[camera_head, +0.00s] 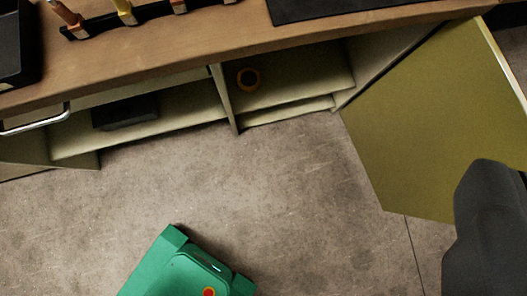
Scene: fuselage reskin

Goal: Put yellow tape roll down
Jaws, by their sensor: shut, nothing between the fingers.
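A dark grey shape at the right edge appears to be my gripper (487,180). It is cut off by the frame, shows no gap and holds nothing that I can see. It is well apart from the tape roll, in front of the open door.
A yellow-green cabinet door (430,120) stands open at the right. The wooden bench top (160,50) carries a tool rack (105,22) and a dark mat (340,8). A dark box (125,112) sits in the left bay.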

